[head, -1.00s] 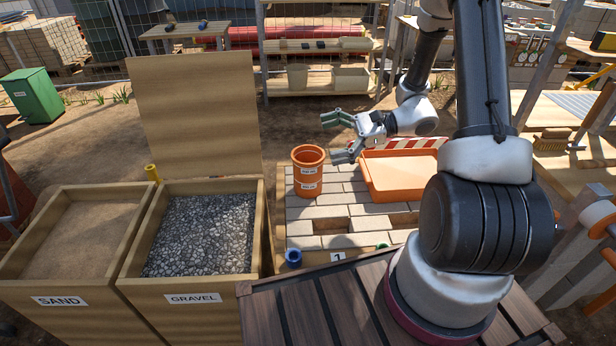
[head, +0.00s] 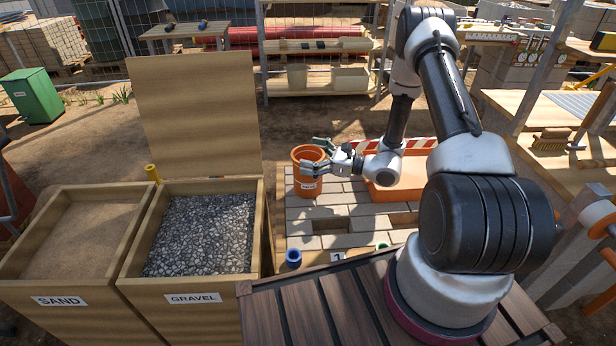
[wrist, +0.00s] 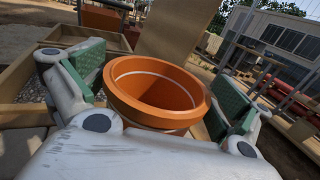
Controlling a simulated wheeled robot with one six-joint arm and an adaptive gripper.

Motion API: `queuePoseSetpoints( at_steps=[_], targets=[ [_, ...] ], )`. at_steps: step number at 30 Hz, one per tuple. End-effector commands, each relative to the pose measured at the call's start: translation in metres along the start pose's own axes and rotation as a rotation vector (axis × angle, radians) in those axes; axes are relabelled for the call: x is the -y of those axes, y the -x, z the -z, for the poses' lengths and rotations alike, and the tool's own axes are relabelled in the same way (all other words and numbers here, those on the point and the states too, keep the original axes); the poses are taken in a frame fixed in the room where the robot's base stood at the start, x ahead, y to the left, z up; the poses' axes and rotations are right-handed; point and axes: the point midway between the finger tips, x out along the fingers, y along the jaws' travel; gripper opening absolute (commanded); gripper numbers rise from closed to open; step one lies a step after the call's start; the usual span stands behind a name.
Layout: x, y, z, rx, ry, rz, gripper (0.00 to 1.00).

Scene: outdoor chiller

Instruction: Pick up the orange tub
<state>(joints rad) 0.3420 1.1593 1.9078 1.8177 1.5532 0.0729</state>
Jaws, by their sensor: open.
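The orange tub (head: 306,186) stands upright on the paved block surface, beside the gravel bin. It is round and open at the top, with a white label on its side. In the wrist view the tub (wrist: 158,92) fills the middle, its rim lying between the two green-padded fingers. My gripper (head: 318,157) is open at the tub's upper right part in the head view, with the fingers spread to either side of it. I cannot tell whether a finger touches the tub. The gripper hides part of the rim in the head view.
An orange tray (head: 385,191) lies right of the tub, partly behind my arm. The gravel bin (head: 192,299) with its raised lid and the sand bin (head: 60,301) stand to the left. A blue ring-shaped item (head: 293,257) sits at the paving's front edge.

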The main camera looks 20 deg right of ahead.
Motion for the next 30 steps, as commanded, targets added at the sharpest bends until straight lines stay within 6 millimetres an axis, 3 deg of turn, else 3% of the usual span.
queuePoseSetpoints(
  at_steps=[8, 19, 30],
  targets=[
    [0.0, -0.0051, -0.0001, 0.0, 0.0, 0.0, 1.0],
    [0.0, -0.0049, -0.0002, -0.001, 0.001, 0.0, 0.36],
    [0.0008, -0.005, -0.009, 0.002, 0.004, 0.0, 0.35]
  ],
)
